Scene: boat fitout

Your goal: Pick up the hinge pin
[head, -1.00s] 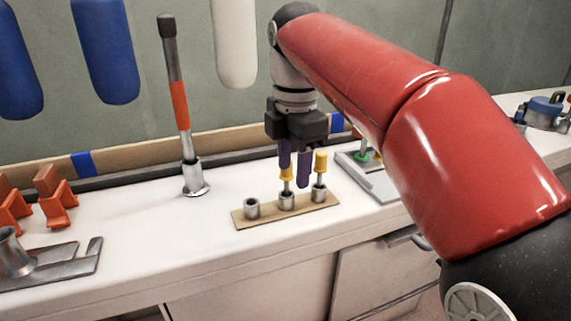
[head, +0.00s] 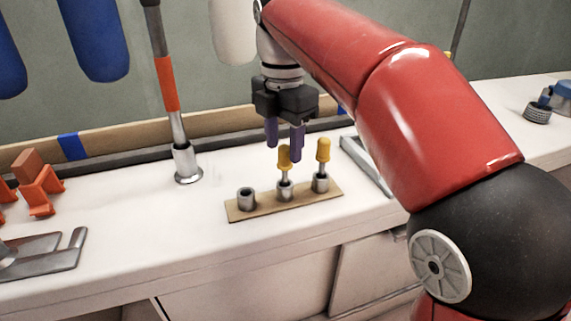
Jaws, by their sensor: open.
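Two pins with yellow heads and thin metal shafts stand upright in metal cups on a tan strip (head: 262,208). One is the middle pin (head: 284,158), the other the right pin (head: 323,150); I cannot tell which is meant by the hinge pin. The left cup (head: 246,200) holds no pin. My gripper (head: 284,153) points down with its two purple fingers open. Its fingertips are around the height of the middle pin's head, which shows in the gap between them. Whether they touch it, or stand just behind it, I cannot tell.
A tall post with an orange band (head: 167,84) stands in a metal socket left of the strip. Orange brackets (head: 38,190) and a grey metal part (head: 45,255) lie at the left. A grey plate (head: 366,165) lies right of the strip. Bare counter lies in front.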

